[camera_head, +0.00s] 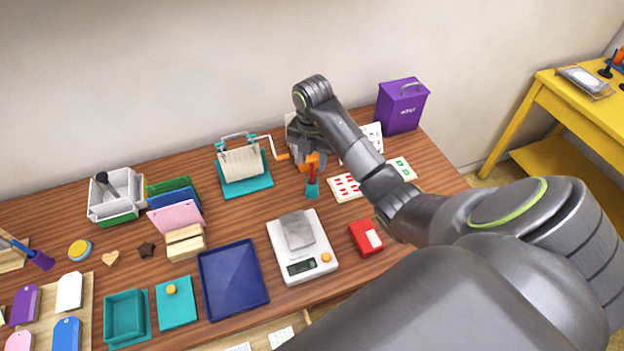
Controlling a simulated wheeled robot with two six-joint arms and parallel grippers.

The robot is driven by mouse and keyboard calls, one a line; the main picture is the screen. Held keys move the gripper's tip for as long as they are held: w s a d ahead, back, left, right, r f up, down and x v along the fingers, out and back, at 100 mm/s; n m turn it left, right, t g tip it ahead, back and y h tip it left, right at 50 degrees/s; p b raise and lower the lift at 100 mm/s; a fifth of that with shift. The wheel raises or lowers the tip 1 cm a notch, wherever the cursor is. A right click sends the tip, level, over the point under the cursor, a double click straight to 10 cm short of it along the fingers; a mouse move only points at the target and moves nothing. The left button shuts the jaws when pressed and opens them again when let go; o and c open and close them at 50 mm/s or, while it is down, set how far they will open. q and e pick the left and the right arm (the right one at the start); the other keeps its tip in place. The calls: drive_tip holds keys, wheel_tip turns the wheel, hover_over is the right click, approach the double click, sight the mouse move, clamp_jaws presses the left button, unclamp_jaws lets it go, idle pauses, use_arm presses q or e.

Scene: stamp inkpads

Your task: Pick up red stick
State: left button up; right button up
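A thin red stick (313,172) stands upright in or on a small teal piece (312,190) near the back middle of the wooden table. My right arm reaches in from the right, and my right gripper (306,154) points down just above and behind the red stick. An orange part (302,164) shows by the fingertips. The fingers are small and partly covered, so I cannot tell whether they are open or shut, or whether they touch the stick. My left gripper is not in view.
Left of the stick stands a teal crank press (242,165). A white scale (302,258), a red box (366,238) and a blue tray (233,280) lie nearer the front. Card sheets (344,187) lie to the right. A purple box (402,107) stands at the back right.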

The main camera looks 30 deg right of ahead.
sight(312, 172)
drive_tip(key=shift+f+b, duration=1.5)
drive_tip(key=shift+f, duration=0.1)
wheel_tip(312, 172, down, 2)
drive_tip(key=shift+f, duration=0.1)
clamp_jaws()
